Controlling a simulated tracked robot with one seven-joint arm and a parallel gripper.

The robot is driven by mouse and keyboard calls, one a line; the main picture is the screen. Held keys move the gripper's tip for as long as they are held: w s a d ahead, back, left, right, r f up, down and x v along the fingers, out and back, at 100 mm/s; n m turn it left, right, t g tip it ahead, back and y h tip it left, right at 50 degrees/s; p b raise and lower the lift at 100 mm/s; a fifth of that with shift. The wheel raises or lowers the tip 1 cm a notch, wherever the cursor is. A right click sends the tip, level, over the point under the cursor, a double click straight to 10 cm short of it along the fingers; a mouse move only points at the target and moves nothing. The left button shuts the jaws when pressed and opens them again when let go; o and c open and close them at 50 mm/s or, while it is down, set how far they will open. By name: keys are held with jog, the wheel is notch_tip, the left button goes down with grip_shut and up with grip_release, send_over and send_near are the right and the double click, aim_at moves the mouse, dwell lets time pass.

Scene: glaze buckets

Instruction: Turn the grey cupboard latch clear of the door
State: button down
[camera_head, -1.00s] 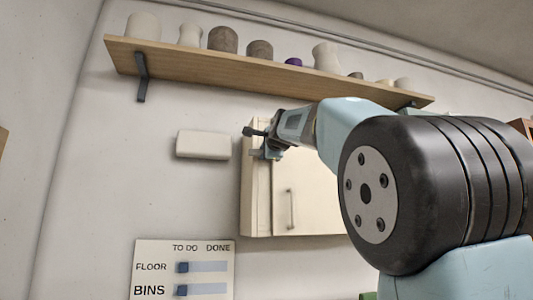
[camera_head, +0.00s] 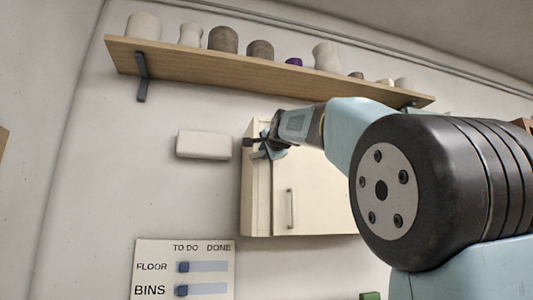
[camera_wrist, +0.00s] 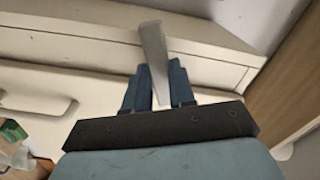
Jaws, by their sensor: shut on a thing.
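The grey latch (camera_wrist: 153,55) is a flat bar in the wrist view. It stands between my gripper's two blue fingers and crosses the seam at the edge of the cupboard door (camera_wrist: 85,80). My gripper (camera_wrist: 155,85) is shut on the latch. In the head view my gripper (camera_head: 262,150) is at the upper left corner of the cream cupboard (camera_head: 258,205). There my gripper mostly hides the latch. The door (camera_head: 320,190) looks closed, with a vertical handle (camera_head: 290,208) near its left edge.
A wooden shelf (camera_head: 200,68) with several pots runs above the cupboard. A pale box (camera_head: 203,145) is on the wall just left of my gripper. A TO DO / DONE board (camera_head: 205,262) hangs lower left. Bare wall lies between them.

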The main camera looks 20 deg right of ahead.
jog(key=n, duration=1.3)
jog(key=shift+f+n, duration=0.25)
jog(key=shift+n, duration=0.15)
dwell(0.3)
jog(key=c, duration=0.9)
grip_release()
jog(key=shift+r, duration=0.15)
jog(key=shift+c, duration=0.2)
jog(key=s, duration=1.3)
jog(key=shift+s, duration=0.35)
